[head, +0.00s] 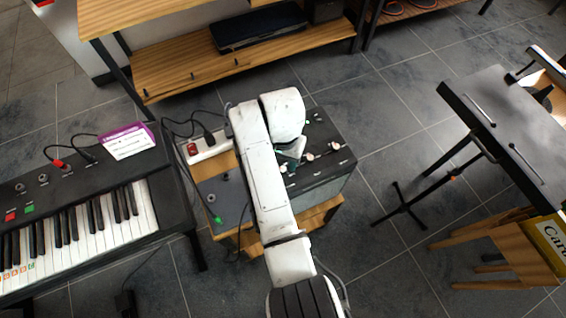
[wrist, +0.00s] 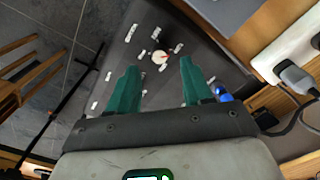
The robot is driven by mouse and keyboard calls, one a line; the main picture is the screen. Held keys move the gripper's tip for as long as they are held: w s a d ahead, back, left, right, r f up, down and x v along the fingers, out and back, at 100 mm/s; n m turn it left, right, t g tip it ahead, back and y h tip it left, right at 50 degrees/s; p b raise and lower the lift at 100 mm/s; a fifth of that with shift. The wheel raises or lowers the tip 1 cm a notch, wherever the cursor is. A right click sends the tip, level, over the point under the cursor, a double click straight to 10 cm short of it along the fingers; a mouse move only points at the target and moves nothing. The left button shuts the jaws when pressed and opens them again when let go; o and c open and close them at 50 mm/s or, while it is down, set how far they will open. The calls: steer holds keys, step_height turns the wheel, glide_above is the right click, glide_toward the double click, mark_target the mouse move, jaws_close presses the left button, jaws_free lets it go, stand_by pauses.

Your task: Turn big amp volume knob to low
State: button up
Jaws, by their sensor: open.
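The big amp (head: 335,160) is a dark box on a wooden stand, with several knobs on its top panel. My gripper (head: 288,158) is over that panel, partly hidden by my white arm. In the wrist view its two green fingers (wrist: 158,65) are open and apart, with nothing held. A round white knob (wrist: 159,57) with a red pointer line shows between and just beyond the fingertips on the dark amp panel (wrist: 200,62). I cannot tell whether a finger touches it. White labels surround the knob. Its own label is too small to read.
A white power strip (wrist: 285,52) with a grey plug (wrist: 296,78) lies beside the amp. A keyboard (head: 90,220) stands at left, a wooden shelf (head: 180,75) behind. A black stand-mounted panel (head: 510,130) is at right. Grey floor is clear between amp and stand.

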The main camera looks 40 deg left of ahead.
step_height(320, 180, up, 7)
steer(key=shift+f, duration=0.2)
stand_by(0.6)
steer(key=d+f+m, duration=0.1)
steer(key=d+f, duration=0.2)
steer(key=d, duration=0.7)
steer(key=d+f+m, duration=0.1)
steer(key=d+f, duration=0.2)
steer(key=d, duration=0.7)
steer(key=d+f+m, duration=0.1)
steer(key=d+f, duration=0.3)
steer(key=d, duration=0.7)
steer(key=s+d+m+b, duration=0.1)
steer(key=s+d, duration=0.7)
steer(key=d, duration=0.5)
steer(key=shift+s+r+t, duration=0.15)
steer(key=shift+s+t, duration=0.15)
steer(key=shift+s, duration=0.1)
steer(key=shift+m, duration=0.7)
steer(key=s+d, duration=0.2)
steer(key=s, duration=0.1)
steer(key=s+d+r, duration=0.1)
steer(key=s+d, duration=0.1)
steer(key=d, duration=0.1)
steer(key=s+d+r, duration=0.1)
steer(key=s+d, duration=0.1)
steer(key=s, duration=0.1)
steer(key=shift+s+d+r, duration=0.25)
steer(key=shift+s, duration=0.1)
